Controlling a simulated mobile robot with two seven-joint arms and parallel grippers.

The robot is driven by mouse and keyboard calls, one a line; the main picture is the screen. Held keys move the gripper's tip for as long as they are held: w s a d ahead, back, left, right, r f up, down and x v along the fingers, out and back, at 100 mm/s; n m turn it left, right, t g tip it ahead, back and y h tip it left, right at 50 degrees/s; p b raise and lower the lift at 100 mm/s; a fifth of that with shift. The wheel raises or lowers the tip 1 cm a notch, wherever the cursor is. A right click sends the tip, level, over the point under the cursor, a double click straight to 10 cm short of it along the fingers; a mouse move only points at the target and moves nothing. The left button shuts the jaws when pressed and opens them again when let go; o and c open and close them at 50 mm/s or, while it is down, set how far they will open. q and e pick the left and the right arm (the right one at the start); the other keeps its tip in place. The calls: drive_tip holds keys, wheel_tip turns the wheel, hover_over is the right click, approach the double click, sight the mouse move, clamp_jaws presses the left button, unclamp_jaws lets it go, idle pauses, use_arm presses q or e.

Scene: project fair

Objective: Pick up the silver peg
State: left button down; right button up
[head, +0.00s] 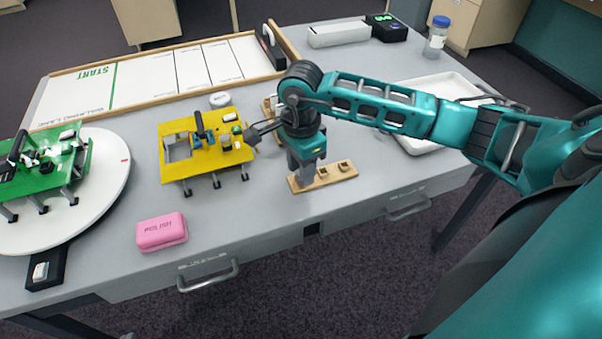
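My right gripper (303,178) points down at a small wooden block (340,172) near the table's front edge. Its grey fingers cover the block's left part, and I cannot tell whether they are open or shut, or touching the block. Square sockets or small pieces show on the block's uncovered right part. I cannot make out the silver peg; the gripper may be hiding it. My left gripper is not in view.
A yellow legged model (178,150) stands left of the gripper. A pink POLISH block (162,232) lies near the front edge. A green model (42,170) stands on a white disc (112,182). A white tray (440,85) sits behind my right arm.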

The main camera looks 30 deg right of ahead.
clamp_jaws()
wheel_tip(320, 180, up, 20)
drive_tip(key=p, duration=0.2)
idle(0.6)
